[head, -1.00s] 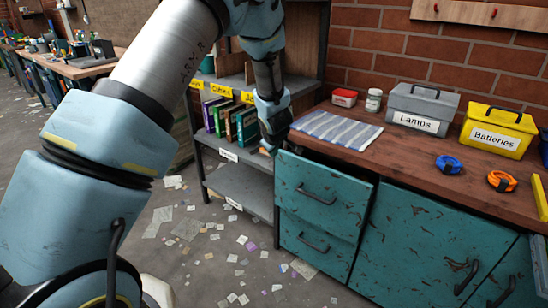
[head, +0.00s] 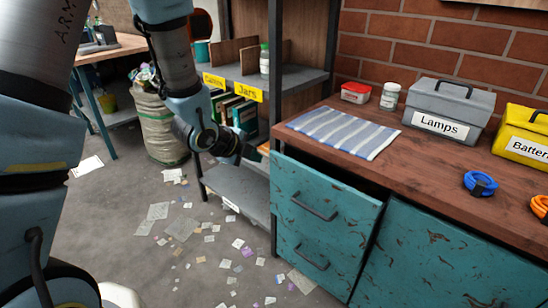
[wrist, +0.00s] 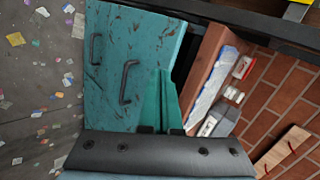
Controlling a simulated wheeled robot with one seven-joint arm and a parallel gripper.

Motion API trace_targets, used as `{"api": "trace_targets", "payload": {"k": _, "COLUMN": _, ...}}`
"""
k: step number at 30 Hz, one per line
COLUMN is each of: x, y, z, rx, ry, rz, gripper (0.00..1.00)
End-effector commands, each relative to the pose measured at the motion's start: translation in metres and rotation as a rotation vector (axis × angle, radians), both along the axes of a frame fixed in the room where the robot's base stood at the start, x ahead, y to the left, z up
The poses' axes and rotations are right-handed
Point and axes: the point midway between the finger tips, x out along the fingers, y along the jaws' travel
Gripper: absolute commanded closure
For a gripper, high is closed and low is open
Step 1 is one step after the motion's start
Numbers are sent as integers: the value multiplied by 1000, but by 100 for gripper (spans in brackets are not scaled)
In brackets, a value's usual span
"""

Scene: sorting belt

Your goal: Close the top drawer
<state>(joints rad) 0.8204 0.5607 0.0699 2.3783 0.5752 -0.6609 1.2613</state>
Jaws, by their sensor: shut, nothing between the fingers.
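The top drawer (head: 325,198) is the upper teal, worn front on the left of the cabinet, with a dark bar handle (head: 314,208). It stands a little out from under the wooden counter, with a dark gap along its top and right edges. It also shows, turned on its side, in the wrist view (wrist: 150,45). My gripper (head: 254,153) is beside the drawer's upper left corner, pointing right.
The lower drawer (head: 305,255) looks shut. A metal shelf unit (head: 238,185) stands close behind my gripper. On the counter (head: 420,170) lie a striped cloth (head: 343,131), a grey Lamps box (head: 440,108) and a blue ring (head: 480,183). Paper scraps litter the floor.

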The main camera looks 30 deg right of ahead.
Motion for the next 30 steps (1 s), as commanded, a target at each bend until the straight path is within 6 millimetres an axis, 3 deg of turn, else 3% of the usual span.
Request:
{"api": "trace_targets", "payload": {"k": 3, "x": -21, "y": 2, "z": -1, "rx": 20, "ry": -62, "rz": -151, "gripper": 100}}
{"api": "trace_targets", "payload": {"k": 7, "x": -26, "y": 0, "z": -4, "rx": 25, "ry": -82, "rz": -202, "gripper": 100}}
{"api": "trace_targets", "payload": {"k": 14, "x": -20, "y": -24, "z": -26, "rx": 28, "ry": -80, "rz": -202, "gripper": 100}}
{"api": "trace_targets", "payload": {"k": 24, "x": -7, "y": -73, "z": -70, "rx": 26, "ry": -80, "rz": -199, "gripper": 100}}
{"api": "trace_targets", "payload": {"k": 30, "x": 0, "y": -98, "z": -68, "rx": 25, "ry": -81, "rz": -197, "gripper": 100}}
